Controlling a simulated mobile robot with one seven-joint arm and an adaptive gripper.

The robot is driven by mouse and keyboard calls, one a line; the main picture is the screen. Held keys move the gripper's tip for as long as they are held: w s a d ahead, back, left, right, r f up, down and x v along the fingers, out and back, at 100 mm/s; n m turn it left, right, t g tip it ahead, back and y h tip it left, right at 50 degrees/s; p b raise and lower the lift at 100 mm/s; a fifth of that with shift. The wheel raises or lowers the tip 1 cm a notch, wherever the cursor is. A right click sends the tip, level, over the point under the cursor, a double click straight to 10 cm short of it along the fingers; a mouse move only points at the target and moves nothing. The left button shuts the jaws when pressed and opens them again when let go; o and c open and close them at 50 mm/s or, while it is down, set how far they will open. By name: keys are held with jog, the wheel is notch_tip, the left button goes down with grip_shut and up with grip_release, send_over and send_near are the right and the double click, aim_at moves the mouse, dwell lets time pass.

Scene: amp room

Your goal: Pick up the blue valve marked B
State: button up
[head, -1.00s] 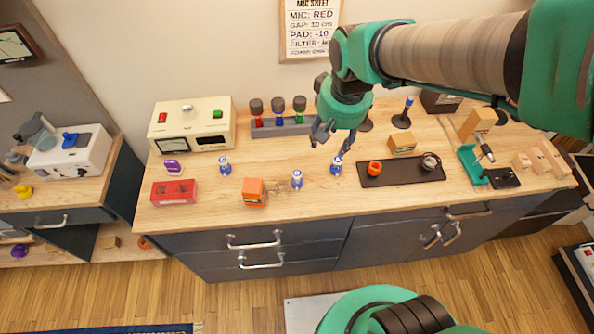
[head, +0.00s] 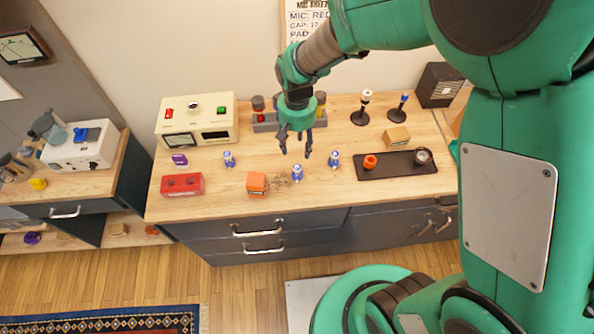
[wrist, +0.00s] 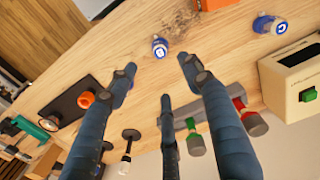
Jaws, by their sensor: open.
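Three blue-and-white valves stand upright on the wooden counter: a left one (head: 229,159), a middle one (head: 297,173) and a right one (head: 334,159). The left valve (wrist: 270,25) there shows a C. My gripper (head: 295,152) is open and empty, pointing down above the counter, behind the middle valve and left of the right one. Its spread fingers (wrist: 158,76) touch no valve.
An orange block (head: 257,184) stands left of the middle valve. A dark tray (head: 398,172) with an orange cup (head: 370,162) lies right of the right valve. A cream amplifier (head: 197,120) and a grey rack (head: 265,127) stand behind.

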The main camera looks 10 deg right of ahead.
aim_at(297, 167)
jog(key=shift+f, duration=4.25)
jog(key=shift+f, duration=0.15)
jog(key=shift+s+f+b, duration=0.1)
jog(key=shift+f+b, duration=0.35)
jog(key=shift+f, duration=2.05)
jog(key=c, duration=1.3)
jog(key=shift+o, duration=0.2)
jog(key=shift+r, duration=0.2)
